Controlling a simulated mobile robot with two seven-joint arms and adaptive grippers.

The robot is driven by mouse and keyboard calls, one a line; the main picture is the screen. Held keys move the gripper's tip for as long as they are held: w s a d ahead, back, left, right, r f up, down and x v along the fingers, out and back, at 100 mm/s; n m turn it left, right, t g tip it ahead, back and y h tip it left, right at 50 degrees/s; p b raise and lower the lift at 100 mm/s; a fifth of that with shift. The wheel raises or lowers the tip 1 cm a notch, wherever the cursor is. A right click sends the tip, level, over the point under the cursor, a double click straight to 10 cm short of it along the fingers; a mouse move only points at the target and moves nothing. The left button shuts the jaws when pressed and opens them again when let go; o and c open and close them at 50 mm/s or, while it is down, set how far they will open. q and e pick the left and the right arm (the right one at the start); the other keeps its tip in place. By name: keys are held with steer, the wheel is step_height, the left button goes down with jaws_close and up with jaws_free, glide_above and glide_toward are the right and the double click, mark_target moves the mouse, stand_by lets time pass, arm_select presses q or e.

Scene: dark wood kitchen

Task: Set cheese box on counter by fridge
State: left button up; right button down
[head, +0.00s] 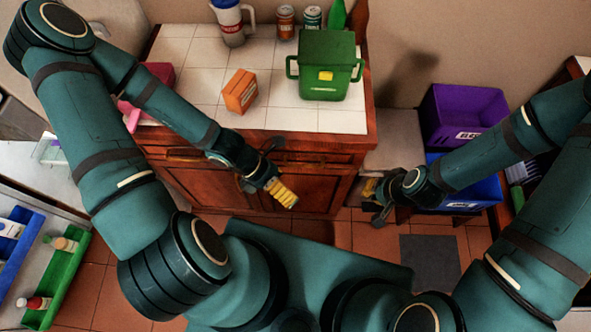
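An orange box (240,91), likely the cheese box though I cannot read its label, stands on the white-tiled counter (195,75), left of the green bin. My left gripper (281,190) is in front of the counter's cabinet, apart from the box; a ridged yellow part shows at its end. My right gripper (372,198) is right of the cabinet, low and away from the counter, with a smaller yellow part showing. The finger gaps are too small and hidden to judge. Part of what looks like an open fridge (75,185) shows at the left edge.
A green lidded bin (325,68), a pitcher (231,22), cans (285,20) and a green bottle (337,14) are on the counter. A pink item (160,73) is partly behind my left arm. Purple (463,112) and blue crates (470,190) stand right. The counter's front is clear.

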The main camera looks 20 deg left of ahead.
arm_select(q)
steer(key=w+f+m+t+y, duration=0.1)
steer(key=w+m+y, duration=0.1)
steer(key=m, duration=1.1)
steer(key=w+d+m+t+y, duration=0.1)
steer(key=w+m+y, duration=0.1)
steer(key=m, duration=1)
steer(key=shift+w+f+m+y, duration=0.3)
steer(key=shift+w+f+m, duration=0.1)
steer(key=shift+w, duration=0.45)
steer(key=shift+d, duration=0.1)
step_height(320, 180, down, 7)
steer(key=b, duration=0.6)
steer(key=shift+s+d, duration=0.2)
steer(key=shift+s, duration=0.05)
